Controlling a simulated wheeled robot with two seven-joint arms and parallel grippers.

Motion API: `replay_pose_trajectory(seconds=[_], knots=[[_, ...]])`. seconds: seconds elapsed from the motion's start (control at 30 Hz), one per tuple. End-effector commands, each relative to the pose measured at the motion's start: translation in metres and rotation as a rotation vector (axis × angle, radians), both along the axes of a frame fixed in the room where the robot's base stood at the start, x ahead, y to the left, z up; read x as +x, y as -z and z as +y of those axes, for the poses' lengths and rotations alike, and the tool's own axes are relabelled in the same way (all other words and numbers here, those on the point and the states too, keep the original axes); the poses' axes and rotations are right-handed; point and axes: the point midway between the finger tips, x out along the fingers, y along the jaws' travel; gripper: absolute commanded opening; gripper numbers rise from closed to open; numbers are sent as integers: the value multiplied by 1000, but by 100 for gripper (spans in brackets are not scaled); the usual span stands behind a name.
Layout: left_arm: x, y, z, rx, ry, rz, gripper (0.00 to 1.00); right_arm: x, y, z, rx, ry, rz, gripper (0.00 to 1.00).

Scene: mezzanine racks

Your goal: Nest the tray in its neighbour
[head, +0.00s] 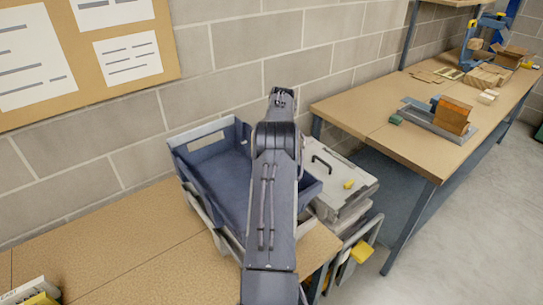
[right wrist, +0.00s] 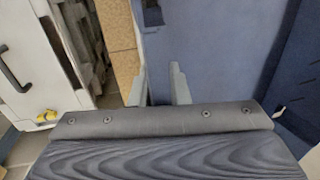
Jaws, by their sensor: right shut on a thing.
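A blue tray (head: 208,178) is in the middle of the head view, with its open top up. A pale grey rim (head: 202,212) shows under and along its left side; it looks like another tray, mostly covered, and I cannot tell how deep the blue one sits in it. My right arm crosses over the tray and hides part of its right side and its gripper in the head view. In the right wrist view my right gripper (right wrist: 160,82) has its two fingers at the edge of the blue tray (right wrist: 215,60), shut on its wall. My left gripper is out of view.
A pale grey case (head: 338,178) with a black handle and yellow latch stands right of the tray. A second bench (head: 350,108) with blocks is at right. A block wall stands close behind.

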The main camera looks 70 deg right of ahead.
Motion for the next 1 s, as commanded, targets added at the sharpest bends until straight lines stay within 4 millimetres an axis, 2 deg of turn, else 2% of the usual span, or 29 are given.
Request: replay_pose_trajectory(seconds=[0.47,1.0], knots=[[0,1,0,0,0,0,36,1,0,0,-1,0,-3,0],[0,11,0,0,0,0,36,1,24,0,0,-1,-2,0]])
